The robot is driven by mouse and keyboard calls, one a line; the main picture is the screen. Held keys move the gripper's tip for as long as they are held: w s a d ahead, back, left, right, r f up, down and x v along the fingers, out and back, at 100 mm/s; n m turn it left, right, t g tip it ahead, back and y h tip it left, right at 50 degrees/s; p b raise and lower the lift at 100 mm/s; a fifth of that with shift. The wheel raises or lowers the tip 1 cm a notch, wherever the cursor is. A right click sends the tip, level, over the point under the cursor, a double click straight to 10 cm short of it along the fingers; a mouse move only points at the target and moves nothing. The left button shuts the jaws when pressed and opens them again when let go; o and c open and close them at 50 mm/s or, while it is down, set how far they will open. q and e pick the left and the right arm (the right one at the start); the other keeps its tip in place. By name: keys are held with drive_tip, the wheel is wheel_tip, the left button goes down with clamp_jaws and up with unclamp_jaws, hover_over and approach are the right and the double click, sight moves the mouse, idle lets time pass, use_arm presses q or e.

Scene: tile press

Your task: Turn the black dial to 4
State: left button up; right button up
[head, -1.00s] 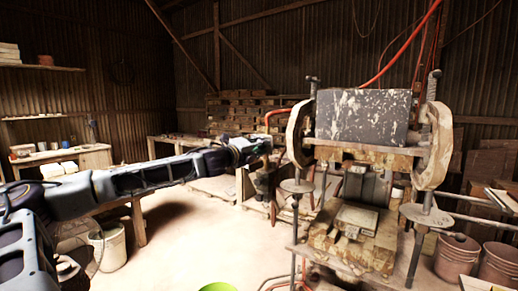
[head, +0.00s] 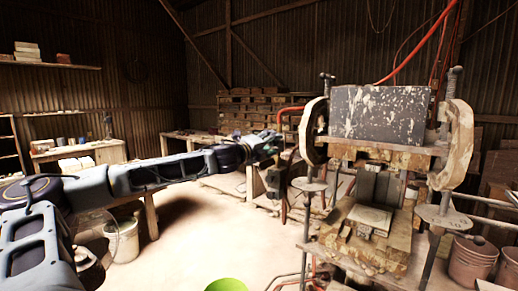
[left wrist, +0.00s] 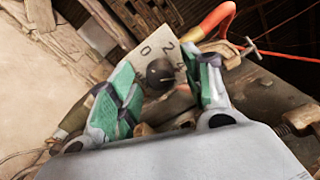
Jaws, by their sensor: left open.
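The black dial (left wrist: 160,74) sits on a pale plate (left wrist: 150,50) marked 0, 2 and 4, seen in the left wrist view. A pointer direction on the dial is too small to tell. My left gripper (left wrist: 170,85) is open, with its green-padded fingers on either side of the dial. I cannot tell whether they touch it. In the head view my left gripper (head: 272,148) is at the left side of the tile press (head: 375,115), and the dial is hidden there. My right gripper is not in view.
An orange-red handle (left wrist: 220,20) is just beyond the dial plate. A red hose (head: 418,42) rises from the press. Buckets (head: 468,262) stand at the lower right, a white bucket (head: 122,241) at the left. The floor between is mostly clear.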

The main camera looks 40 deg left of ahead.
use_arm(q)
drive_tip(key=shift+s, duration=0.15)
drive_tip(key=s+d, duration=0.1)
drive_tip(key=s, duration=1)
drive_tip(key=shift+s+f, duration=0.15)
drive_tip(key=shift+s, duration=0.15)
idle(0.5)
idle(0.7)
